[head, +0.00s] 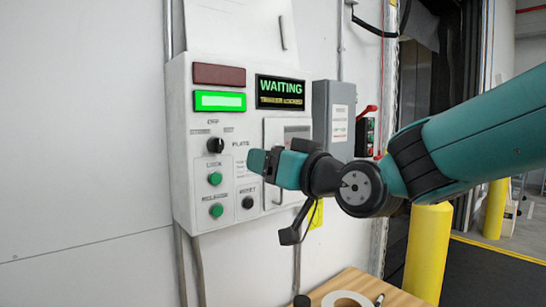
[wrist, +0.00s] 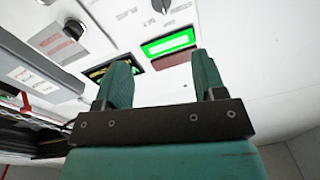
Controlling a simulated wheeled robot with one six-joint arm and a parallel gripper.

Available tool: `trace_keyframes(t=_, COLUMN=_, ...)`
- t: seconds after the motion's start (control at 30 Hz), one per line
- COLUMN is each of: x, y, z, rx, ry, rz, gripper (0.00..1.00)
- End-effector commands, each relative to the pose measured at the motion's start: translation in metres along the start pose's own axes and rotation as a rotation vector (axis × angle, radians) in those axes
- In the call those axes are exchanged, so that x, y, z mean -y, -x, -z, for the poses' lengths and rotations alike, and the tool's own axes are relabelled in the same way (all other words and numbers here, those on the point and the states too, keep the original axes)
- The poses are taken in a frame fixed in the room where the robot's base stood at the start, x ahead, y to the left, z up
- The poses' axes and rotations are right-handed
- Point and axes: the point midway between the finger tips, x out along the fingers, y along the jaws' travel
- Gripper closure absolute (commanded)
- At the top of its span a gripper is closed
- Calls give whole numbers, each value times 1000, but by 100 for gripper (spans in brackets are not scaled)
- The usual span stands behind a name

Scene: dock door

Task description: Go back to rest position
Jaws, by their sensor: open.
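My gripper (head: 262,161) is in front of the control box (head: 181,130) on the wall, near the plate knob in the head view. In the wrist view my gripper (wrist: 163,82) shows two teal fingers apart with nothing between them. The box has a lit green lamp (head: 220,101), a dark red lamp (head: 219,75) above it, and a screen (head: 281,91) reading "WAITING". Below are a black knob (head: 215,145) and two green buttons (head: 215,179). I cannot tell from the head view how close the fingertips are to the panel.
A grey switch box (head: 334,110) and a small box with a red lever (head: 365,135) are to the right. Yellow bollards (head: 428,250) stand by the dock door. A wooden table (head: 395,296) with a tape roll (head: 347,299) is below my arm. The wall at left is bare.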

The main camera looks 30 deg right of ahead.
Motion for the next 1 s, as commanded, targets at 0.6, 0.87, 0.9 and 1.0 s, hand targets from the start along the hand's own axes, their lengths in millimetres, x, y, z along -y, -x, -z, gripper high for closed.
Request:
trace_keyframes(t=0.6, x=43, y=17, z=-75, rx=385, ry=-13, rz=121, gripper=36)
trace_keyframes(t=0.87, x=96, y=117, z=-178, rx=1099, ry=65, rz=319, gripper=36)
trace_keyframes(t=0.9, x=98, y=134, z=-186, rx=1186, ry=84, rz=339, gripper=36)
trace_keyframes(t=1.0, x=101, y=167, z=-198, rx=1356, ry=127, rz=376, gripper=36)
